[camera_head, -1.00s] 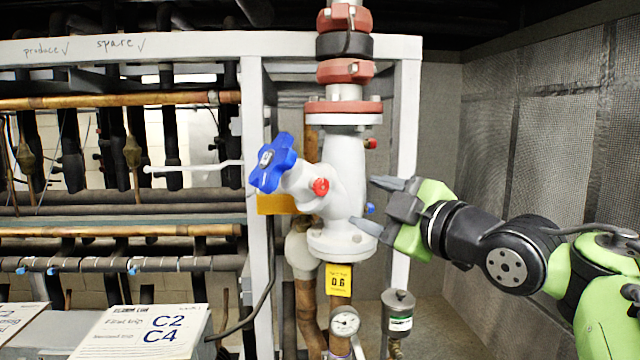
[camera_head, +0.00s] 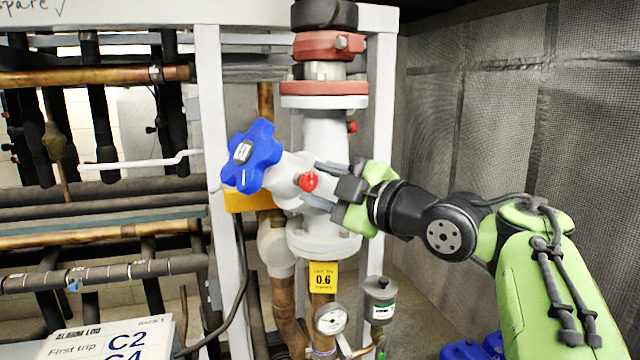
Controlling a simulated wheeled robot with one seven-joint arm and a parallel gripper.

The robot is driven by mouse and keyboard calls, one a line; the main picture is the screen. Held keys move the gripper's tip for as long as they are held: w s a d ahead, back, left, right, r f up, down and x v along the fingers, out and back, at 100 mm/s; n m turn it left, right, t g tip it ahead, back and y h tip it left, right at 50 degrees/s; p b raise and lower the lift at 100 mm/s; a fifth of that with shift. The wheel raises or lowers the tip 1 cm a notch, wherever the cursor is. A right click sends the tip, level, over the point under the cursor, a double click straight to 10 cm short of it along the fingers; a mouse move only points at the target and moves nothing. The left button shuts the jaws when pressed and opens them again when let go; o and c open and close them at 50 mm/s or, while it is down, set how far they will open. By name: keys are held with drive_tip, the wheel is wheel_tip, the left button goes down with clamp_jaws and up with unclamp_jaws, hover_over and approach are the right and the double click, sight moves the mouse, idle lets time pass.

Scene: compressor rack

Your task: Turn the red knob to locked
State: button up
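The small red knob (camera_head: 308,181) sits on the front of the white valve body (camera_head: 325,140), just right of the large blue handwheel (camera_head: 251,156). My gripper (camera_head: 312,184) comes in from the right, its two grey fingers apart. One finger lies above and right of the red knob and the other below and right of it. The knob appears at or near the fingertips; I cannot tell whether they touch it. A second small red part (camera_head: 352,127) sticks out at the valve's upper right.
A yellow 0.6 tag (camera_head: 323,277) hangs below the valve, above a round gauge (camera_head: 331,319). A grey canister (camera_head: 380,298) stands right of the gauge. White rack posts (camera_head: 382,100) flank the valve. A mesh wall (camera_head: 480,110) is at right.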

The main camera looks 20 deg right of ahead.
drive_tip(key=shift+w+a, duration=0.15)
drive_tip(key=shift+w, duration=0.05)
drive_tip(key=shift+c, duration=1.2)
drive_tip(key=c, duration=0.5)
drive_tip(key=shift+o, duration=0.2)
drive_tip(key=shift+f, duration=0.1)
drive_tip(key=m, duration=0.4)
drive_tip(key=m+p, duration=0.1)
drive_tip(key=m, duration=0.3)
drive_tip(key=shift+m, duration=0.3)
drive_tip(key=m+p, duration=0.1)
drive_tip(key=m, duration=0.3)
drive_tip(key=shift+m, duration=0.3)
drive_tip(key=m+p, duration=0.1)
drive_tip(key=m, duration=0.3)
drive_tip(key=shift+m, duration=0.3)
